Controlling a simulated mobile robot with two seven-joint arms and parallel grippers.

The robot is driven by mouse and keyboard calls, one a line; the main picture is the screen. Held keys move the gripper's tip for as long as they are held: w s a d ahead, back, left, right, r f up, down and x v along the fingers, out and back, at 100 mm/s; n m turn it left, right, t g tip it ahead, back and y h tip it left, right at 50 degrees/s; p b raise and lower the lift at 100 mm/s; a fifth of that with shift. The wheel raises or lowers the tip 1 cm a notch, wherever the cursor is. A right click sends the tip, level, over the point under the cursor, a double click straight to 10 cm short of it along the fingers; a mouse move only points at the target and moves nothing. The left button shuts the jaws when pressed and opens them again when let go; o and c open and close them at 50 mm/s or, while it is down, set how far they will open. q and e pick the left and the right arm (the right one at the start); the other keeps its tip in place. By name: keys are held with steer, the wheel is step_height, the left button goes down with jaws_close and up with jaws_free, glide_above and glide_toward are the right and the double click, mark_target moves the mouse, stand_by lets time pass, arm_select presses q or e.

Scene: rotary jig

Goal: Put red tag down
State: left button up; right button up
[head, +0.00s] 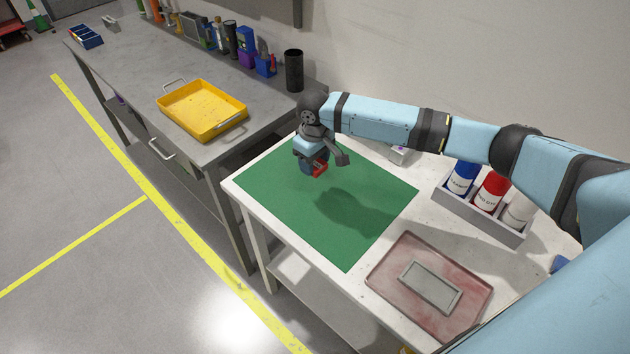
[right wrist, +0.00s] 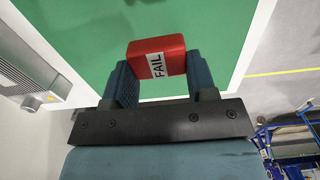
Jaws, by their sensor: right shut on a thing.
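The red tag (right wrist: 157,58) is a small red block with a white label reading FAIL. My right gripper (right wrist: 160,80) is shut on it, one finger on each side. In the head view the right gripper (head: 314,166) is over the back-left part of the green mat (head: 375,205), and a bit of the red tag (head: 320,168) shows below the fingers. A shadow on the mat lies to the right of the gripper, so the tag seems to be above the mat. My left gripper is not in view.
On the white table (head: 404,227), a grey holder (head: 478,214) with blue, red and white bottles stands right of the mat. A reddish tray (head: 390,279) with a grey frame lies in front. A yellow tray (head: 242,119) is on the grey bench. Most of the mat is bare.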

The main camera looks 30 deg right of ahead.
mark_target(315, 189)
step_height(315, 189, down, 8)
steer(key=shift+f, duration=0.1)
stand_by(0.4)
steer(key=o, duration=0.9)
steer(key=shift+f, duration=0.1)
step_height(315, 189, up, 12)
steer(key=shift+r, duration=0.2)
steer(key=shift+f, duration=0.1)
